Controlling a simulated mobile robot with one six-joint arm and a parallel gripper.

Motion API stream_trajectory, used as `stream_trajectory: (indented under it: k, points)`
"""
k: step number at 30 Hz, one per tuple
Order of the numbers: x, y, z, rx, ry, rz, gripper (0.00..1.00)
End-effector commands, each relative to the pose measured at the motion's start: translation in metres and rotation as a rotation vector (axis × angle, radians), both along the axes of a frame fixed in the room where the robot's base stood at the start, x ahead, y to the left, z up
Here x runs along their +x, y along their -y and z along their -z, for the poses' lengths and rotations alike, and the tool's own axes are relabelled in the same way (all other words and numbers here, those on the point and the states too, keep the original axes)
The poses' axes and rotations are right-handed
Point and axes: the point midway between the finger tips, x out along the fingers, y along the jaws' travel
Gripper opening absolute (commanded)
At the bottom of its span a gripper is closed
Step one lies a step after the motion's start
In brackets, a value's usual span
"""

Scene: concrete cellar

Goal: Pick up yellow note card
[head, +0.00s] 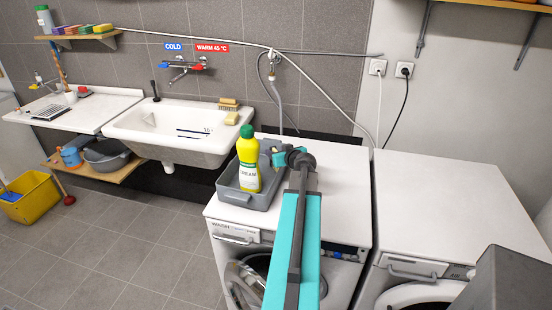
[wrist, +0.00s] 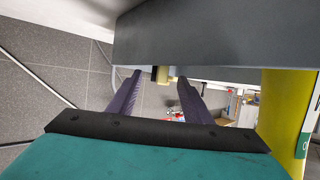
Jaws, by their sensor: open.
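I cannot make out a yellow note card for certain in either view. My gripper (head: 272,152) is over the back right of a grey tray (head: 240,197) on the left washing machine, just right of a yellow bottle with a green cap (head: 248,172). In the wrist view my gripper's two dark fingers (wrist: 157,97) are apart, with nothing held between them. A small yellowish block (wrist: 160,74) shows beyond the fingertips; I cannot tell what it is. The yellow bottle (wrist: 287,115) stands close at the right, and a grey surface fills the top.
The washing machine's white top (head: 343,190) is clear on the right. A second machine (head: 450,205) stands beside it. A sink (head: 175,140) with sponges (head: 229,104) on its rim is at the left. A hose (head: 275,90) hangs on the wall behind. A yellow bucket (head: 30,205) stands on the floor.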

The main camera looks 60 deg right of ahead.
Motion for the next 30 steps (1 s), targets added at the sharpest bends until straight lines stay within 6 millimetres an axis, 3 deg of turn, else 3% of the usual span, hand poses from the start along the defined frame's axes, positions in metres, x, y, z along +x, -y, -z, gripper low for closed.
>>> stream_trajectory:
  k: [7,25,26,30]
  points:
    - [0.0135,0.0099,0.0059,0.000,0.000,0.000,0.45]
    - [0.0141,0.0100,0.0071,-0.001,-0.001,0.000,0.45]
    - [0.0141,0.0100,0.0071,-0.001,-0.001,0.000,0.44]
    - [0.0141,0.0101,0.0071,-0.001,-0.001,0.000,0.20]
